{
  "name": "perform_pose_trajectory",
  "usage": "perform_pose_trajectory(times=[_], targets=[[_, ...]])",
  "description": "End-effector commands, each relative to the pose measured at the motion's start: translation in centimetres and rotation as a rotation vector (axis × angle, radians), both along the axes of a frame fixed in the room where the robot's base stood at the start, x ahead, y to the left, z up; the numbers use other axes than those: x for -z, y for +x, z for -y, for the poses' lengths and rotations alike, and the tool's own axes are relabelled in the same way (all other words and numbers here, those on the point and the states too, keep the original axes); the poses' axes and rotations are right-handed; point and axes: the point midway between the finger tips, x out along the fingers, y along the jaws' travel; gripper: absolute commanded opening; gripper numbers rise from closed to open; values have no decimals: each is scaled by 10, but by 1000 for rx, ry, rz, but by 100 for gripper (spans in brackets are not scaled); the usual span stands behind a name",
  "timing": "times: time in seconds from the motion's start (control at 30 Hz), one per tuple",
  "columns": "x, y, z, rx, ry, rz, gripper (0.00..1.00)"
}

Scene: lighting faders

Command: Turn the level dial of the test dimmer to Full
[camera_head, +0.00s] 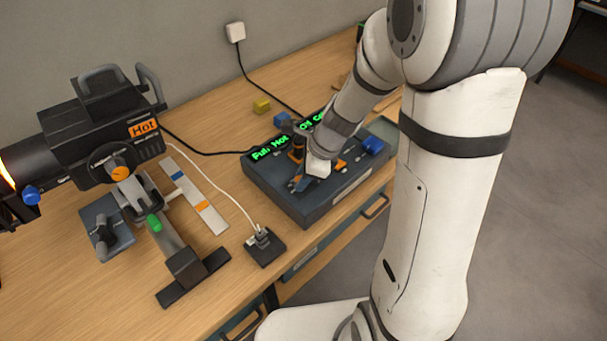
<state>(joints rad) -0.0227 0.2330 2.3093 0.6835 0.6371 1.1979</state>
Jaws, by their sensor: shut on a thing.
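The dimmer box (279,196) is a dark blue-grey console on the bench, right of the middle. My gripper (299,184) points down at the left front of the box's top. It is shut on a small control there, mostly hidden by the gripper itself. I cannot make out the level dial or where it points. Orange parts (341,164) show beside the gripper, and a blue knob (372,145) sits at the box's right.
A black stage lamp marked "Hot" (92,141) stands on the left with a green-knobbed clamp (154,222). A small black socket box (265,247) with a white cable sits left of the dimmer. Yellow (262,105) and blue (283,118) blocks lie behind it.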

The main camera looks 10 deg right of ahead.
Motion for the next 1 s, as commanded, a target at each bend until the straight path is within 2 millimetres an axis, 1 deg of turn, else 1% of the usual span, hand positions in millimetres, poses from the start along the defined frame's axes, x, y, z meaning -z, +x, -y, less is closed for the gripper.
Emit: perform_pose_trajectory(times=[0.4,0.43,0.63,0.7,0.9,1.0], targets=[[-1,2,0,8,0,4,3],[-1,2,0,8,0,4,28],[0,1,0,7,0,3,45],[0,1,0,6,0,2,48],[-1,0,0,6,0,1,48],[-7,1,2,6,1,3,48]])
